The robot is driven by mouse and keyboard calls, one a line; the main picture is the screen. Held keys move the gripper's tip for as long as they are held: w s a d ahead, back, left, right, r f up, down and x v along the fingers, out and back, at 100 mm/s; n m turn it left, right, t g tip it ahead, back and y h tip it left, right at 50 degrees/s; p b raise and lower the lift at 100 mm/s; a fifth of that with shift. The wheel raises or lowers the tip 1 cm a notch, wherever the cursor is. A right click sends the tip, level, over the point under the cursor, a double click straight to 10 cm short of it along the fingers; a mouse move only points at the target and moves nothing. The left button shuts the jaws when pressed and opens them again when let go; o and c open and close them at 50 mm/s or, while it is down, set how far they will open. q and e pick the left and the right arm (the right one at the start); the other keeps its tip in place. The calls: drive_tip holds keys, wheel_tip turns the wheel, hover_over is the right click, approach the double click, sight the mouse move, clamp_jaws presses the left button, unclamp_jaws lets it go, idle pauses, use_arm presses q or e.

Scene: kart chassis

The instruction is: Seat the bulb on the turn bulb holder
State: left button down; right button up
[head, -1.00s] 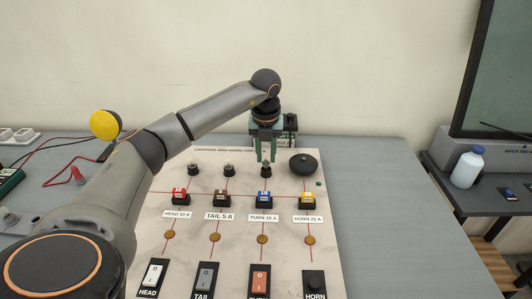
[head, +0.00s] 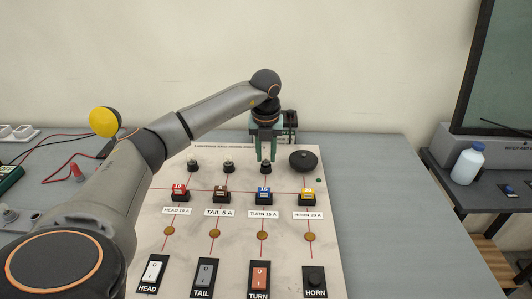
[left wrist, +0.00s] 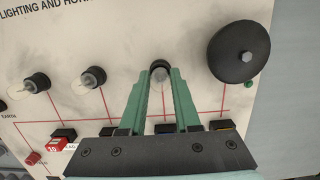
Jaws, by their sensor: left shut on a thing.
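The kart panel (head: 230,260) lies on the table. The turn bulb holder (head: 266,169) is a black socket in line with the blue TURN 15 A fuse, left of the round black horn. My left gripper (head: 265,158) points down directly over it. Its green fingers are shut on the bulb, which is mostly hidden between them. In the left wrist view the holder's dark ring (left wrist: 160,66) shows between the fingertips (left wrist: 160,76), with a pale glint of bulb below it. I cannot tell whether bulb and holder touch. My right gripper is not in view.
Two more holders with clear bulbs, head (head: 193,165) and tail (head: 229,166), stand to the left. The round horn (head: 303,161) is close on the right. Coloured fuses and rocker switches are nearer the front. The table right of the panel is clear.

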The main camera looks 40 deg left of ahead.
use_arm(q)
drive_tip(key=shift+f, duration=0.4)
drive_tip(key=c, duration=0.5)
unclamp_jaws()
drive_tip(key=shift+c, duration=0.2)
drive_tip(key=shift+r, duration=0.15)
wheel_tip(320, 180, up, 12)
drive_tip(key=s+d, duration=0.1)
drive_tip(key=shift+s+d, duration=0.15)
drive_tip(key=shift+s, duration=0.1)
drive_tip(key=shift+r, duration=0.1)
